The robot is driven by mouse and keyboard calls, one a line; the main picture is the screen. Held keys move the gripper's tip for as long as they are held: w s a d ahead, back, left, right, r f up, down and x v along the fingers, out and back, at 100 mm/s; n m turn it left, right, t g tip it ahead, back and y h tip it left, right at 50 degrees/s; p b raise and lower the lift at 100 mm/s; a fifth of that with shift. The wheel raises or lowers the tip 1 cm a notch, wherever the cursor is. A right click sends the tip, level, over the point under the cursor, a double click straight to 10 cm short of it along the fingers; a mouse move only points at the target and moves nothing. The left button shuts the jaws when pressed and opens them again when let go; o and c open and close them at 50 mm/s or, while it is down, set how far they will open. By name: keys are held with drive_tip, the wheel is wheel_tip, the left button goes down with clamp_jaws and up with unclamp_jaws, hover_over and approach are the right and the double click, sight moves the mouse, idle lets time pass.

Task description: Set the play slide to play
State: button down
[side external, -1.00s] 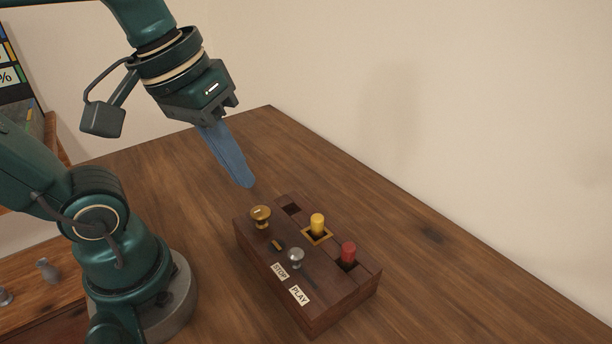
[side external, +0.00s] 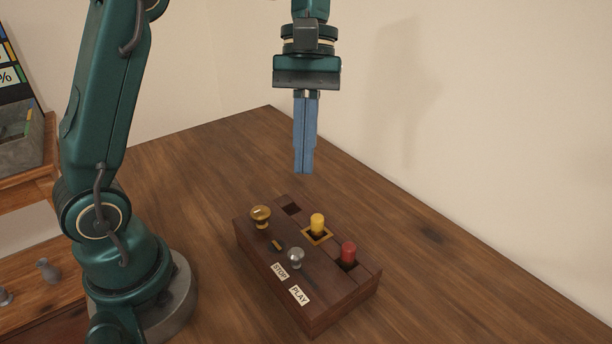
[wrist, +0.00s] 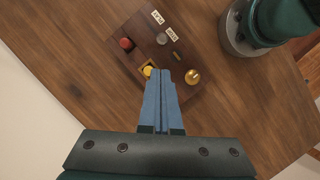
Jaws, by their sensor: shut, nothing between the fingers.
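The play slide's silver knob (side external: 296,258) stands upright on a dark wooden control box (side external: 318,318). It sits beside the STOP label (side external: 280,271); the PLAY label (side external: 299,295) is further toward the box's near right end. In the wrist view the silver knob (wrist: 162,39) shows past the fingertips. My gripper (side external: 304,171), with long blue fingers pressed together, points down above the far side of the box. It is empty and touches nothing. In the wrist view its fingertips (wrist: 162,73) appear between the yellow peg and the brass knob.
The box also carries a brass knob (side external: 260,214), a yellow peg (side external: 317,224) in a square frame, a red peg (side external: 348,251) and an empty square hole (side external: 291,209). The wooden table (side external: 430,270) around it is clear. A pale wall stands behind.

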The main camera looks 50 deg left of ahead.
sight(300, 224)
drive_tip(key=shift+f, duration=0.2)
drive_tip(key=shift+f, duration=0.1)
drive_tip(key=shift+x, duration=4.9)
drive_tip(key=shift+s, duration=0.2)
